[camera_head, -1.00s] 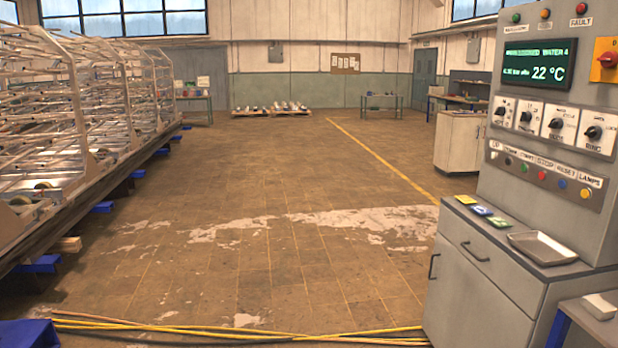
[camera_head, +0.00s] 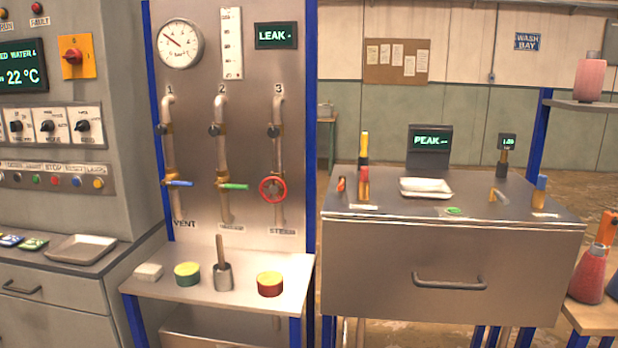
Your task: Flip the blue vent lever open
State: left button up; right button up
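The blue vent lever (camera_head: 179,184) is on the leftmost pipe, number 1, of the upright metal valve panel (camera_head: 245,140). It points sideways to the right, across its vertical pipe, above the label VENT. To its right are a green lever (camera_head: 233,187) on pipe 2, also lying sideways, and a red handwheel (camera_head: 272,189) on pipe 3. Neither of my grippers shows in the view.
A small shelf (camera_head: 215,291) below the panel carries a white block, two round coloured pieces and an upright-handled tool. A grey control cabinet (camera_head: 95,130) stands at left, a drawer bench (camera_head: 452,252) at right. A blue post (camera_head: 311,150) edges the panel.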

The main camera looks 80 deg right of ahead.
aim_at(183, 184)
jog(key=i+l+z, duration=0.1)
jog(key=z, duration=0.3)
jog(key=i+l+z, duration=0.15)
jog(key=l+z, duration=0.15)
jog(key=z, duration=0.15)
jog(key=i+l+z, duration=0.15)
jog(key=z, duration=0.25)
jog(key=i+l+z, duration=0.15)
jog(key=z, duration=0.25)
jog(key=i+l+z, duration=0.2)
jog(key=i, duration=0.5)
jog(key=j, duration=0.1)
